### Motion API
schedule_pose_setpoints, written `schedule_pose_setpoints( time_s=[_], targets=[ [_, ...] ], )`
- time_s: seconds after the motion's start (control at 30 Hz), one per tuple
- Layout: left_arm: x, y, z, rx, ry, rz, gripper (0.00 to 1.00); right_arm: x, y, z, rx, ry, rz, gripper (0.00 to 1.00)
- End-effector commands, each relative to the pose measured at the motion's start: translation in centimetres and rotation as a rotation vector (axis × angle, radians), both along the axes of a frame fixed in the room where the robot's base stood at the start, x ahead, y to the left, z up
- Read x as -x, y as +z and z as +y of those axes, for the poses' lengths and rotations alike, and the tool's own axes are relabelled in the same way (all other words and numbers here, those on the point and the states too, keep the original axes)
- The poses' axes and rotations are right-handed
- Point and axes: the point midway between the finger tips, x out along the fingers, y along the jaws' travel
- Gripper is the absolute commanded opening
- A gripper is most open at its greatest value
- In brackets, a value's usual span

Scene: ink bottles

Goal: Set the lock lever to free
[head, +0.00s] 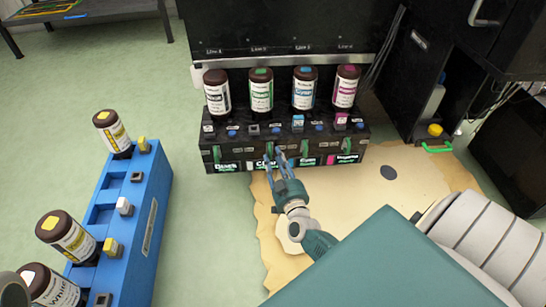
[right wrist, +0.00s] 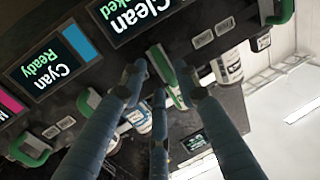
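The dark ink unit (head: 236,135) has a row of green lock levers on its front, each by a small label screen. The second lever from the left belongs to the "Clean" screen (right wrist: 132,18), whose lower word is partly cut off and ends in "ked". My right gripper (head: 275,156) is at this lever, its fingers pointing at the unit. In the right wrist view, the green lever (right wrist: 166,75) lies between the spread fingertips (right wrist: 162,84). The fingers look open; I cannot tell whether they touch it.
Bottles with black, green (head: 261,92), cyan (head: 304,88) and magenta labels stand on the unit. The "Cyan Ready" screen (right wrist: 50,60) and cyan lever (right wrist: 88,100) are beside the fingers. A blue rack (head: 150,215) with bottles stands left. A tan stain (head: 410,175) covers the floor.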

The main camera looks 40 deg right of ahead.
Motion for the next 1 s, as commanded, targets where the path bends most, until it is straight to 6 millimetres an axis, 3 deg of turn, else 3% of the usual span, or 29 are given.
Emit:
schedule_pose_setpoints(
  time_s=[0.37,0.8,1.0],
  targets=[
    [0.5,0.3,0.1,0.000,0.002,-0.016,0.40,0.4,0.1,0.3,-0.002,0.002,-0.002,0.36],
    [0.3,0.2,0.0,0.000,0.000,-0.010,0.40,8.3,0.0,3.1,-0.002,0.000,0.000,0.36],
    [0.3,0.2,0.0,0.001,0.000,-0.009,0.40,10.7,0.0,3.9,-0.002,-0.001,-0.002,0.36]
  ],
)
